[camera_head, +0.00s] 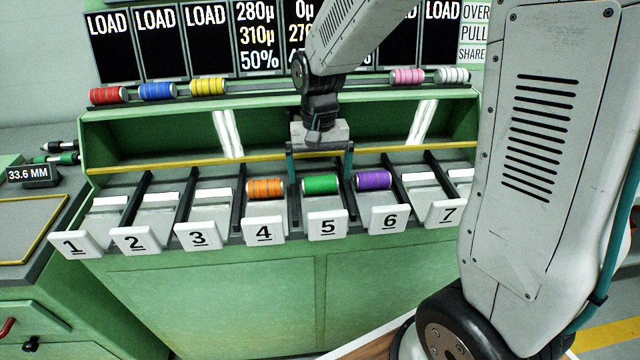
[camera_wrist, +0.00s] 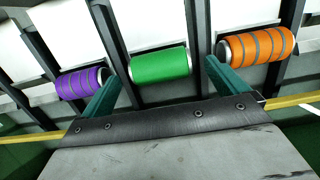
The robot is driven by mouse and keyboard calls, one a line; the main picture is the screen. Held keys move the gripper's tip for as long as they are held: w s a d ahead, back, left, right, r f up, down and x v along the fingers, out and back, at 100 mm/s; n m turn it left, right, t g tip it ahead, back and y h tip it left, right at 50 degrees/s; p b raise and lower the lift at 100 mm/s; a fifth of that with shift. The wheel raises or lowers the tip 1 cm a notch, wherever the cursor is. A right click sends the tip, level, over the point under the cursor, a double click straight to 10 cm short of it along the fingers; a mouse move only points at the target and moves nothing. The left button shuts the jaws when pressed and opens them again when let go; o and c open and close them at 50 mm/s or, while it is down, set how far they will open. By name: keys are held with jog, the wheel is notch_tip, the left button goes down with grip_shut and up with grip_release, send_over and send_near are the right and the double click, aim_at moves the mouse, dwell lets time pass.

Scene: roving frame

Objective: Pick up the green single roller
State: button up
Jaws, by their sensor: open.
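The green roller (camera_head: 320,184) lies in the slot marked 5, between the orange roller and the purple roller. It also shows in the wrist view (camera_wrist: 160,66), in the middle, just beyond my fingertips. My gripper (camera_head: 320,177) is open, with one teal finger toward each end of the green roller. In the wrist view my open gripper (camera_wrist: 160,75) has a finger on each side of the green roller, and the grip is empty. I cannot tell whether the fingers touch it.
The orange roller (camera_head: 265,188) lies in slot 4 and the purple roller (camera_head: 372,180) in slot 6, close beside my fingers. Dark dividers separate the slots. Red (camera_head: 108,95), blue (camera_head: 157,91), yellow (camera_head: 207,86), pink (camera_head: 407,76) and white (camera_head: 452,75) rollers rest on the upper shelf.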

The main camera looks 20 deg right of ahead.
jog(key=shift+s+f, duration=0.1)
jog(key=shift+f, duration=0.7)
jog(key=c, duration=1.1)
jog(key=shift+c, duration=0.2)
